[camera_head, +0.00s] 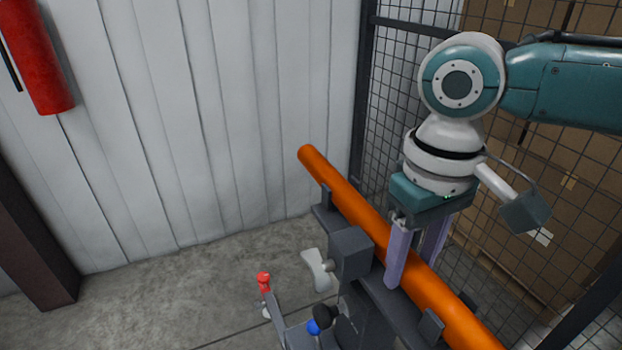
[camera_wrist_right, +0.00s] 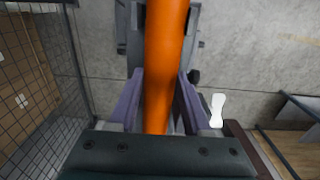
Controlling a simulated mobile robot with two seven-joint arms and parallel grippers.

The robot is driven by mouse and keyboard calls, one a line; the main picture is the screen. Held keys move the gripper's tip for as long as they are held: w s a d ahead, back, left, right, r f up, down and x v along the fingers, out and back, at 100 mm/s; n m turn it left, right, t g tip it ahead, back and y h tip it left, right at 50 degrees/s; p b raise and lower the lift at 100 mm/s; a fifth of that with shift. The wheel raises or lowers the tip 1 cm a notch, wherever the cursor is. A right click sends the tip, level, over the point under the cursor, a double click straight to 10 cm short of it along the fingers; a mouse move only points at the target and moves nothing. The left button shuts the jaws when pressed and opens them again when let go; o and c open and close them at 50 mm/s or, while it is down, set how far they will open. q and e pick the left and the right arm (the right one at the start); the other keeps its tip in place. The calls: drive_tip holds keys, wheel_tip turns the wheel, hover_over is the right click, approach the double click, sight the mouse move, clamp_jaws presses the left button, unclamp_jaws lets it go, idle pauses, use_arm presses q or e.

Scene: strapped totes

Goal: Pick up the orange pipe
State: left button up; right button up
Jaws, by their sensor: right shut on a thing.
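The orange pipe (camera_head: 345,190) lies tilted across the picture on a dark grey rack (camera_head: 352,250) with short upright stops. My right gripper (camera_head: 408,270) comes down from above, its two purple fingers on either side of the pipe, shut on it. In the right wrist view the pipe (camera_wrist_right: 165,60) runs between the two fingers (camera_wrist_right: 156,100). I cannot tell whether the pipe is lifted off the rack. My left gripper is not in view.
A wire mesh fence (camera_head: 405,90) with brown boxes (camera_head: 550,110) behind it stands on the right. A red cylinder (camera_head: 38,60) hangs on the white wall. A red-knobbed lever (camera_head: 264,281) and a blue knob (camera_head: 314,327) are below the rack. The floor at left is clear.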

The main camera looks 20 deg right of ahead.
clamp_jaws()
drive_tip(key=shift+r, duration=0.1)
idle(0.3)
